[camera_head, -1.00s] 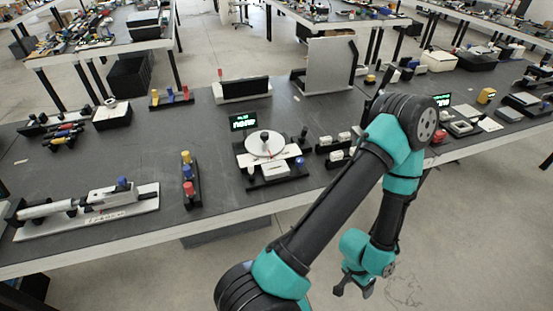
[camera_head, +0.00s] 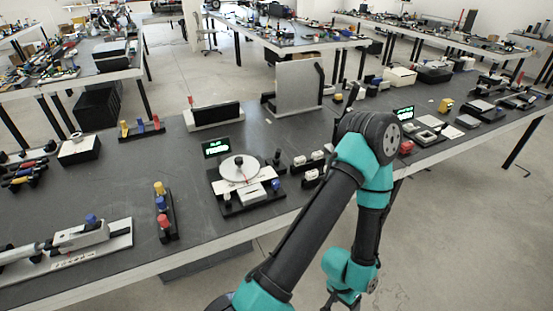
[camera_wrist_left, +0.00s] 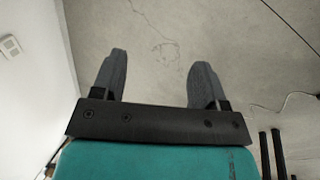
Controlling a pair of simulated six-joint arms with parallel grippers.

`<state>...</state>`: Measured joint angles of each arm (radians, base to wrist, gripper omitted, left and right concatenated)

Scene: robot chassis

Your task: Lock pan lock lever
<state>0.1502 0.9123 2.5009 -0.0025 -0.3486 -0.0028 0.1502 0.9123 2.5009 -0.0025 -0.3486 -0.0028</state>
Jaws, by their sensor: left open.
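A device with a round pale pan (camera_head: 239,168) on a black base stands near the front edge of the bench in the head view. A green-lit display (camera_head: 216,147) is behind it. A dark post (camera_head: 277,157) and a blue knob (camera_head: 276,185) are at its right side. I cannot tell which part is the pan lock lever or its position. My left arm arches up right of the device and hangs down past the bench front. My left gripper (camera_wrist_left: 160,78) is open and empty above bare floor, well apart from the device. My right gripper is not in view.
A stand with yellow, blue and red knobs (camera_head: 162,209) is left of the device. White blocks (camera_head: 311,168) in black holders are close on its right. An upright grey panel (camera_head: 298,88) stands behind. The bench between knob stand and device is clear.

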